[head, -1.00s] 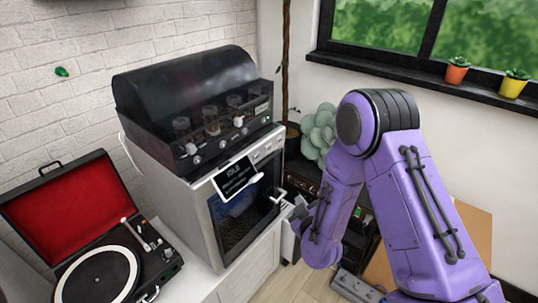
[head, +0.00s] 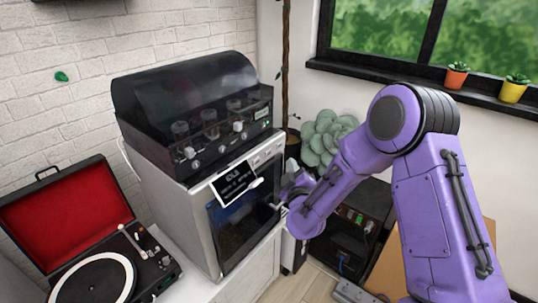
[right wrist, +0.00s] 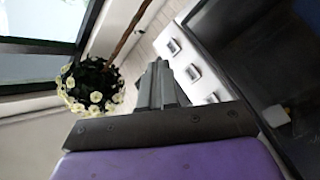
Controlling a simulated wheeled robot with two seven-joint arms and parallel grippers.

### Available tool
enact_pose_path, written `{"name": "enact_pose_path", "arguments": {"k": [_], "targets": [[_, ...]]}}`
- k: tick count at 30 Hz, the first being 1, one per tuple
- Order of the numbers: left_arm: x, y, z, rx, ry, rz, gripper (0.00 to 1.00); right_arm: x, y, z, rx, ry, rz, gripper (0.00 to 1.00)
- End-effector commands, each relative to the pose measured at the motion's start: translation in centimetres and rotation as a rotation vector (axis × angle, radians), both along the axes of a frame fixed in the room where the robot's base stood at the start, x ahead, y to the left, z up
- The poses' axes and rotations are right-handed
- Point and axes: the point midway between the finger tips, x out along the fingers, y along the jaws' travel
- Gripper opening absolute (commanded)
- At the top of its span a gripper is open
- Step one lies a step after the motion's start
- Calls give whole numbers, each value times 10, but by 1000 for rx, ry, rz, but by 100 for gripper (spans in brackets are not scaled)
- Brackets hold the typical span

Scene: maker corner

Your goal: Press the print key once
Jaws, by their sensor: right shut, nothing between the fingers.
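The white machine (head: 200,215) with a dark glass door stands on a white cabinet. A tilted black screen (head: 234,184) is on its upper front, with a strip of small keys (head: 266,154) to the right. In the right wrist view, three pale square keys (right wrist: 193,73) show in a row on the white panel; I cannot read which is the print key. My right gripper (head: 287,190) is near the machine's right front edge. In the right wrist view its fingers (right wrist: 162,82) are shut and empty, seen beside the keys with no clear contact. My left gripper is out of view.
A black hooded unit with knobs (head: 200,110) sits on top of the machine. A record player (head: 100,275) with an open red lid is at left. A plant (head: 322,138) and a dark box (head: 345,240) stand behind my right arm.

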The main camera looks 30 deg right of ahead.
Motion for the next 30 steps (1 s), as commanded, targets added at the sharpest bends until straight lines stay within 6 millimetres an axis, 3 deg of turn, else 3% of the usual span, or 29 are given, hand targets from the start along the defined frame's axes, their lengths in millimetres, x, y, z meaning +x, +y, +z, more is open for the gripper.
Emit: {"name": "enact_pose_path", "arguments": {"k": [6,12,30], "targets": [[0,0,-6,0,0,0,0,29,12,-1,-1,-1,0,0],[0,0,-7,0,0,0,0,44,18,-1,0,2,0,0],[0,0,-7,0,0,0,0,47,19,0,1,1,0,0]]}}
